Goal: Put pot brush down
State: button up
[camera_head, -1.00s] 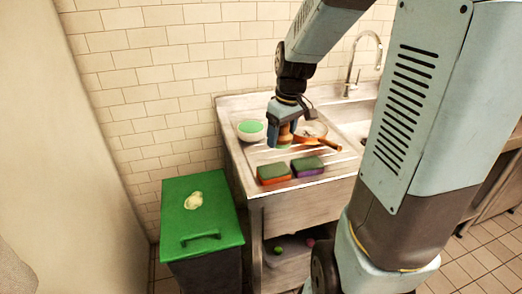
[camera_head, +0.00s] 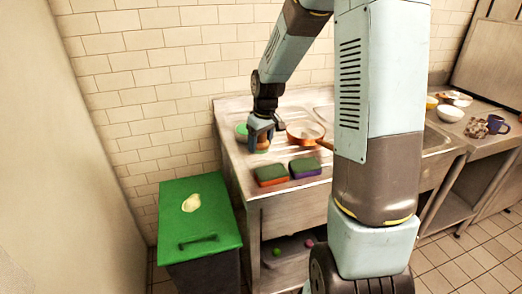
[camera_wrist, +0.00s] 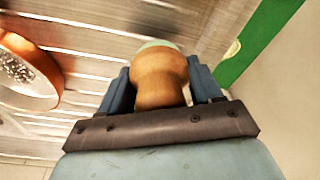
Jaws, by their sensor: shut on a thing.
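The pot brush (camera_wrist: 159,78) has a wooden body with a pale green end, seen in the wrist view. My gripper (camera_head: 261,139) is shut on it, one blue-grey finger on each side of the wood. In the head view the brush (camera_head: 262,146) shows small below the fingers, over the left part of the metal draining board (camera_head: 236,157). I cannot tell whether it touches the board.
A copper pan (camera_head: 292,134) sits right of the gripper. Two sponges, orange (camera_head: 272,180) and purple (camera_head: 306,173), lie at the board's front edge. A bowl with green contents (camera_head: 241,130) is close behind left. A green-lidded bin (camera_head: 215,225) stands left.

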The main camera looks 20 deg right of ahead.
aim_at(259, 149)
jog(key=shift+w+f, duration=0.25)
jog(key=shift+f, duration=0.05)
jog(key=shift+w+f, duration=0.1)
jog(key=shift+f, duration=1.5)
jog(key=o, duration=1)
